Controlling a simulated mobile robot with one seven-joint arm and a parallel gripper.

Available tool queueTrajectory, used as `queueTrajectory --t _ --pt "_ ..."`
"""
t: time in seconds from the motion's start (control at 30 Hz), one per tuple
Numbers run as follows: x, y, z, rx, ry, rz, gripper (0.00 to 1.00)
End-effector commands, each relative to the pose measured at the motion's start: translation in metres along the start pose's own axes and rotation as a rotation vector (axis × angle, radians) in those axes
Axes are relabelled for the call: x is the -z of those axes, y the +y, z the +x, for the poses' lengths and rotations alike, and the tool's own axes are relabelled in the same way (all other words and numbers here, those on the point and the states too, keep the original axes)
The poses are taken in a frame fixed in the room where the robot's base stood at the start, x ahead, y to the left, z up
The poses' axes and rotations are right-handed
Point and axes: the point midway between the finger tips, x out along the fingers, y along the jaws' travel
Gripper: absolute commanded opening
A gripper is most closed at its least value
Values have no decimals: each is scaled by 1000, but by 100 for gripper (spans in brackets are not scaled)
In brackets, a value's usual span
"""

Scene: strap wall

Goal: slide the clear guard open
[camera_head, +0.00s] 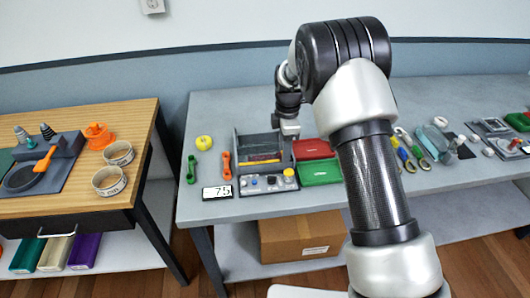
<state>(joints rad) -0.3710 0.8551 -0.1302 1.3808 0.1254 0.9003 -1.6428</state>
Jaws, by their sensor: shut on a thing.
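The clear guard (257,143) shows as a see-through pane on a grey box-like station on the grey table, with yellow and red items visible in the station behind or below it. My gripper (289,136) points down at the right end of the guard and is shut on it. The fingertips are small and partly hidden, so the exact grip point is unclear. A control panel (262,184) with several knobs and a yellow button runs along the station's front.
A red tray (313,148) and a green tray (320,172) lie just right of the station. Orange (226,165) and green (191,169) tools, a yellow ball (204,142) and a "75" card (217,192) lie left. My arm hides table to the right.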

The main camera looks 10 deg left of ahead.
Motion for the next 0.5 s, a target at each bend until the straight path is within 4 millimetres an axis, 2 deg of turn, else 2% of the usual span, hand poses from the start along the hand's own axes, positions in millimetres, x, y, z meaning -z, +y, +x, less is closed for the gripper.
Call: queueTrajectory --t 0.03,0.5 --pt "1 -7 13 27 1 0 10" --pt "1 17 14 28 2 0 10"
